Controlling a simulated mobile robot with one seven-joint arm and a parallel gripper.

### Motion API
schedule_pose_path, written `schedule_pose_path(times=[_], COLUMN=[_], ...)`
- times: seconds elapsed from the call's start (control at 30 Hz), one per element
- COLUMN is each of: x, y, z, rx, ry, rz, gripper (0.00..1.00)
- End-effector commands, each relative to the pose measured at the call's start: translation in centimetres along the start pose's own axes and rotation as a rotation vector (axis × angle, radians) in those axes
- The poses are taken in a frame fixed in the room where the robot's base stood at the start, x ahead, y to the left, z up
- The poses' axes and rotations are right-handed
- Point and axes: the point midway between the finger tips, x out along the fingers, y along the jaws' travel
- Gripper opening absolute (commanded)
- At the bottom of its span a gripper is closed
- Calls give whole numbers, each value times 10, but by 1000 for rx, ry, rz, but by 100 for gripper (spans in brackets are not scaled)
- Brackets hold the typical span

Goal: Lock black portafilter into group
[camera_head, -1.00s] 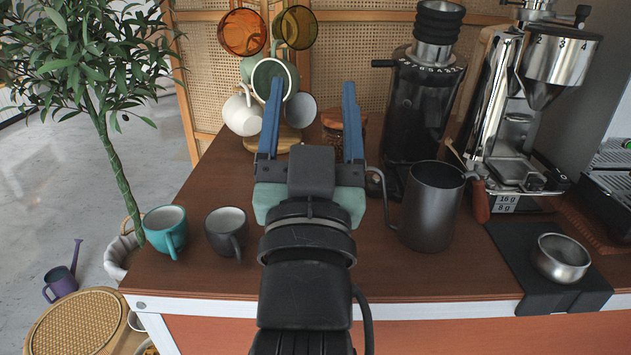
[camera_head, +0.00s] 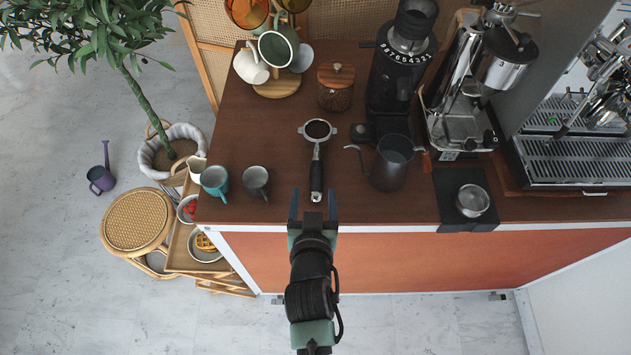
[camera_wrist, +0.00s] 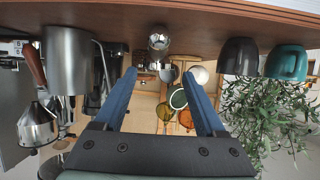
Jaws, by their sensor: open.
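The black portafilter (camera_head: 316,178) lies on the brown counter, its round basket with dark contents toward the back and its black handle toward the front edge. My gripper (camera_head: 313,205) is open and empty at the counter's front edge, its blue fingers just short of the handle end and in line with it. In the wrist view my gripper (camera_wrist: 160,78) also shows open, with nothing between the fingers. The espresso machine (camera_head: 572,150) stands at the right; chrome group parts (camera_head: 603,62) show at the picture's edge, partly cut off.
A dark kettle (camera_head: 390,163) and black grinder (camera_head: 400,85) stand right of the portafilter. A grey cup (camera_head: 256,180) and teal cup (camera_head: 215,180) stand left. A wooden-lidded jar (camera_head: 336,88) stands behind.

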Motion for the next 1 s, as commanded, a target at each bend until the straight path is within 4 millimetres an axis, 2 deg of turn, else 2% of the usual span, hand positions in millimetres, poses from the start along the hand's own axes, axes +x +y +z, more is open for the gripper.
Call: schedule_pose_path(times=[0.1, 0.27, 0.7, 1.0], x=[-9, -3, 55, 75], y=[3, 4, 4, 4], z=[7, 15, 20, 17], rx=[-9, -11, -8, -9], ry=[-36, -45, -43, -42], rz=[2, 4, 4, 4], gripper=[72, 72, 72, 72])
